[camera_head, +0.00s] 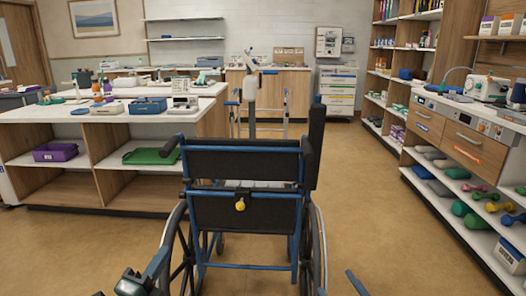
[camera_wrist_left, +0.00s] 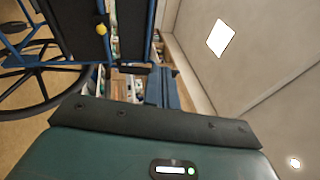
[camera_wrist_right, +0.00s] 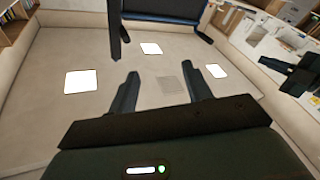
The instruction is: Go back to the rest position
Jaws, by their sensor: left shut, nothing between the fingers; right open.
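My left gripper (camera_head: 158,262) is at the lower left of the head view, beside the left rear wheel of a wheelchair. In the left wrist view its two fingers (camera_wrist_left: 162,88) are together, with nothing between them. My right gripper (camera_head: 338,283) shows only as fingertips at the bottom edge of the head view, right of the wheelchair. In the right wrist view its fingers (camera_wrist_right: 162,85) are spread wide and empty. The wheelchair (camera_head: 243,165) stands in front of me, its black back and blue frame towards me. I cannot tell whether either gripper touches it.
A yellow knob (camera_head: 240,206) is on the wheelchair's back. A white-topped counter with shelves (camera_head: 92,115) stands at left. Shelving with dumbbells (camera_head: 447,197) lines the right. Open floor (camera_head: 385,240) lies between the wheelchair and the right shelving.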

